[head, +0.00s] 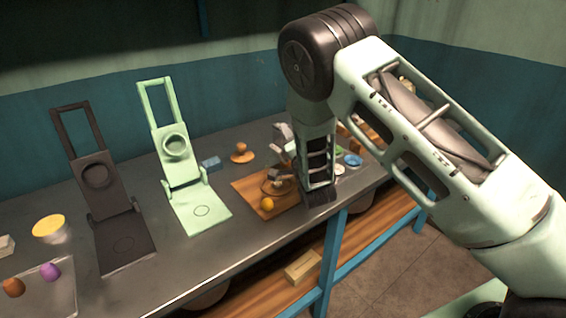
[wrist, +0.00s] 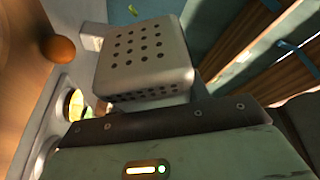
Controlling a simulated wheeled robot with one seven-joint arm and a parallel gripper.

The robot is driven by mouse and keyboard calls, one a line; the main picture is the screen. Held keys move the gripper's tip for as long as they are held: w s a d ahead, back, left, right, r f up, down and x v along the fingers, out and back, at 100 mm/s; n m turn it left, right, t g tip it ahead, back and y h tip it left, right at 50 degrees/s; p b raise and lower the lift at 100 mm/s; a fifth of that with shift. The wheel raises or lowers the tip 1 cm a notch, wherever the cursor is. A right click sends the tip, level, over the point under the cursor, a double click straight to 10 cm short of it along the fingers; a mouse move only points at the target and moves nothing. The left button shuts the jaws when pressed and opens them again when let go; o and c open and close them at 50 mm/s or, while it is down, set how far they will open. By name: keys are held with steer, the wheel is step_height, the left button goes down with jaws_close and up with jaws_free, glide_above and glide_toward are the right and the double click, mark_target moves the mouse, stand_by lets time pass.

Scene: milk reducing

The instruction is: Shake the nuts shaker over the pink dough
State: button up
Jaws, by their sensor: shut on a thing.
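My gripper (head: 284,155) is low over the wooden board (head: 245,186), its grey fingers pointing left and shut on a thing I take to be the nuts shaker. The shaker is mostly hidden by the fingers and arm, so its tilt is unclear. A purple-pink lump (head: 50,271) lies on the tray at far left. A round, brownish shape on the board is partly hidden by the gripper.
An orange ball (head: 267,204) lies on the board; an orange ball also shows in the wrist view (wrist: 60,48). A green press (head: 183,170) and a dark press (head: 100,180) stand to the left. Small bowls (head: 352,160) stand right of my forearm. The table's front edge is close.

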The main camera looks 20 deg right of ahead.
step_height(320, 180, up, 2)
steer(key=shift+r, duration=0.1)
step_height(320, 180, down, 3)
steer(key=b, duration=0.4)
step_height(320, 180, up, 3)
steer(key=shift+r+p, duration=0.1)
steer(key=shift+p, duration=0.95)
step_height(320, 180, down, 3)
steer(key=b, duration=0.4)
steer(key=shift+f, duration=0.2)
step_height(320, 180, up, 3)
steer(key=shift+r+p, duration=0.2)
steer(key=shift+p, duration=0.6)
step_height(320, 180, down, 4)
steer(key=b, duration=0.4)
steer(key=shift+r, duration=0.4)
